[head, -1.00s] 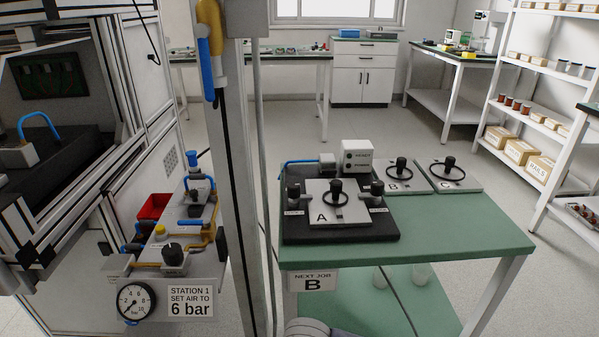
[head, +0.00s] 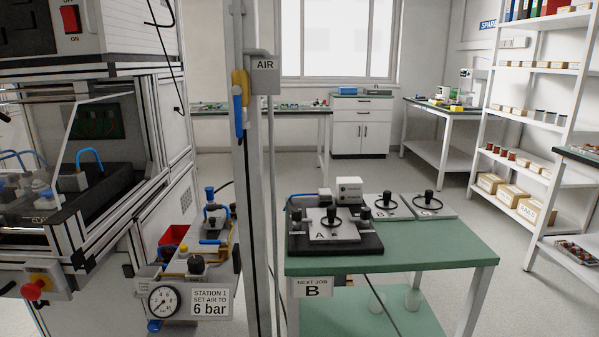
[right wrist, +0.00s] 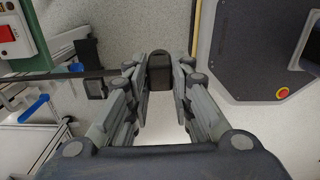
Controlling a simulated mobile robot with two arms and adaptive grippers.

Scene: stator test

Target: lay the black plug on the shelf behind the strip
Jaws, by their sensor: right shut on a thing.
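My right gripper (right wrist: 159,80) shows in the right wrist view, its two fingers closed on a black plug (right wrist: 159,68). The plug is dark and rounded at its far end and is held above the pale floor. Neither gripper is in the head view, and my left gripper shows nowhere. I cannot make out a strip for certain in either view. The green bench (head: 440,245) has a lower green shelf (head: 408,322) with whitish round things on it and a dark cable running down past it.
A grey post (head: 253,180) with an AIR sign stands left of the bench. The air station with its gauge (head: 164,301) and a machine stand further left. White shelves (head: 540,110) stand at the right. In the right wrist view, a red switch (right wrist: 8,34) is at top left. Floor right of the bench is clear.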

